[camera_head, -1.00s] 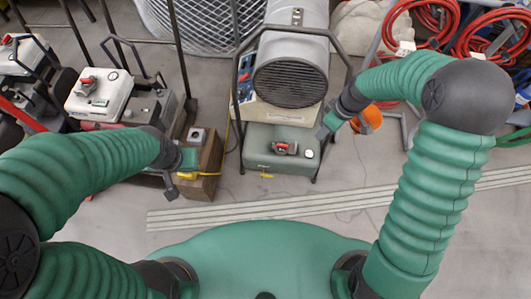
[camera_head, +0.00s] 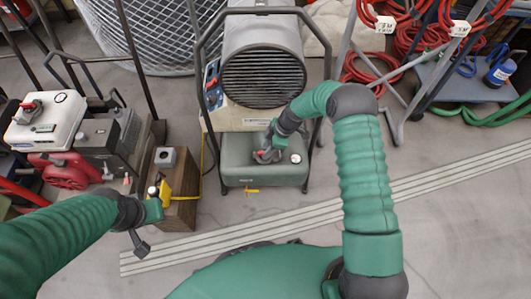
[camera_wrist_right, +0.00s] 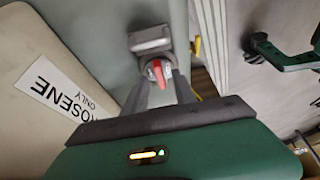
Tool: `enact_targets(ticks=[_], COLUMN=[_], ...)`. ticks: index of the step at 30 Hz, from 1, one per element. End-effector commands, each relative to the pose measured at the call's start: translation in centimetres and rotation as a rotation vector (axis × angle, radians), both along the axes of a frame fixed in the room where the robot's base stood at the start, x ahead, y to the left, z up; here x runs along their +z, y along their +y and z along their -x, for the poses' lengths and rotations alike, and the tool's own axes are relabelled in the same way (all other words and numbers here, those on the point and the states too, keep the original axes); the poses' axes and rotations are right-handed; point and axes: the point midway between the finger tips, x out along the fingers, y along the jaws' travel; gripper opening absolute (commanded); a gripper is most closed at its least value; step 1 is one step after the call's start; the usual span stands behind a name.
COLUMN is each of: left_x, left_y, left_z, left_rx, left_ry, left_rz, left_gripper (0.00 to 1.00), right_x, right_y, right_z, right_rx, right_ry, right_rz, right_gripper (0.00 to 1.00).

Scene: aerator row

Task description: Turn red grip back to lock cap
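The grey-green tank (camera_head: 237,172) sits under the round-grilled heater (camera_head: 263,75) in the head view. Its red grip (camera_head: 262,156) is on the tank top, partly covered by my right gripper (camera_head: 270,150). In the right wrist view the red grip (camera_wrist_right: 157,72) sits between the two dark fingers of my right gripper (camera_wrist_right: 160,76), one on each side. Firm contact is not clear. A grey metal fitting (camera_wrist_right: 151,38) lies just beyond the grip. My left gripper (camera_head: 145,214) hangs beside the wooden box, away from the tank; its finger gap is unclear.
A wooden box (camera_head: 175,215) with yellow items stands left of the tank. A white-topped engine (camera_head: 45,120) is at the left. The heater's dark tube frame (camera_head: 318,75) rises around it. Red hoses (camera_head: 375,70) hang at the upper right.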

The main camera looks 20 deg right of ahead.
Motion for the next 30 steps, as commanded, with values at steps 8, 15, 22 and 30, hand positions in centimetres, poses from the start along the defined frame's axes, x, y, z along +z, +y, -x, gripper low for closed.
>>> enact_targets(ticks=[8, 15, 22, 30], left_x=[-0.40, -0.40, -0.40, -0.29], left_y=[0.00, 0.00, 0.00, 0.00], left_z=[0.01, 0.00, 0.00, 0.00], left_rx=[0.000, 0.000, 0.000, 0.000], left_ry=[0.000, 0.000, 0.000, 0.000], left_rz=[0.000, 0.000, 0.000, 0.000], left_gripper=[0.00, 0.00, 0.00, 0.00], right_x=[-0.98, -0.97, -0.95, -0.89], right_y=[0.42, 0.41, 0.40, 0.38], right_z=[-0.17, -0.15, -0.16, -0.18], right_rx=[-0.002, -0.001, -0.002, -0.009], right_ry=[-0.001, -0.001, -0.001, -0.001], right_rz=[0.000, 0.000, 0.000, 0.000], right_gripper=[0.33, 0.13, 0.00, 0.00])
